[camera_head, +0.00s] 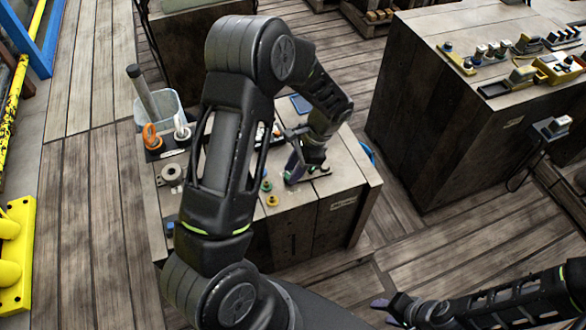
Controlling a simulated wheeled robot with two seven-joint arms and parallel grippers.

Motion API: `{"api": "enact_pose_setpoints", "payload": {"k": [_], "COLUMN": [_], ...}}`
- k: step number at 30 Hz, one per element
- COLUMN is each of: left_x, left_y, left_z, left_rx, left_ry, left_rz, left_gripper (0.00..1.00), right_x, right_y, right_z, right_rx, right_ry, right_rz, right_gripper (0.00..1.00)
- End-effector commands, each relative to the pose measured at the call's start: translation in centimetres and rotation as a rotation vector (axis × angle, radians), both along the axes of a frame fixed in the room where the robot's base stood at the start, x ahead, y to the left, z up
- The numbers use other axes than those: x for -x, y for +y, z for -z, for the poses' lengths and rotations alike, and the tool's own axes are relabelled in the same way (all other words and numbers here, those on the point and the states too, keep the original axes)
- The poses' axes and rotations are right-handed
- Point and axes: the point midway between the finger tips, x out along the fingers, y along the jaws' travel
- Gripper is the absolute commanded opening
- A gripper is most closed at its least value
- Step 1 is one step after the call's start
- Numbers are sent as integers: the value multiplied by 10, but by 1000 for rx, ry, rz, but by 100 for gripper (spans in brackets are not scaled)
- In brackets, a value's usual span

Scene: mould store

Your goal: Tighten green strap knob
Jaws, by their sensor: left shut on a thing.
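A small green knob (267,186) stands on the top of the wooden crate bench (350,180), with a yellow knob (272,200) just in front of it. My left gripper (293,169) is low over the bench top, a little right of the green knob. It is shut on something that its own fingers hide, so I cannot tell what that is. My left arm covers much of the bench's middle and left part. My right gripper (384,310) hangs over the floor in front of the bench, at the bottom of the view, with its fingers apart and empty.
An orange-handled tool (152,136) and a pale bin (171,103) stand at the bench's back left. A grey ring (172,173) lies at its left. Another bench (420,105) with several fittings is to the right. Plank floor lies free between the benches.

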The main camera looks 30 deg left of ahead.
Motion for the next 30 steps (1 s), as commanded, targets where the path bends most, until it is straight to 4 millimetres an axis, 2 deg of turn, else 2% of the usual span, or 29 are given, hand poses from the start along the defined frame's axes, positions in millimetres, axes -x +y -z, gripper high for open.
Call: {"api": "enact_pose_setpoints", "payload": {"k": [12,28,29,30], "left_x": [3,3,3,3], "left_y": [-1,-1,0,-1], "left_z": [0,1,1,1], "left_rx": [0,-1,-1,-1], "left_ry": [3,4,4,4], "left_rz": [245,279,279,279], "left_gripper": [0,0,29,32], "right_x": [0,0,0,0], "right_y": [0,0,0,0], "right_z": [1,2,2,2], "right_rx": [0,0,0,0], "right_ry": [0,0,0,0], "right_rz": [0,0,0,0], "right_gripper": [40,40,40,40]}}
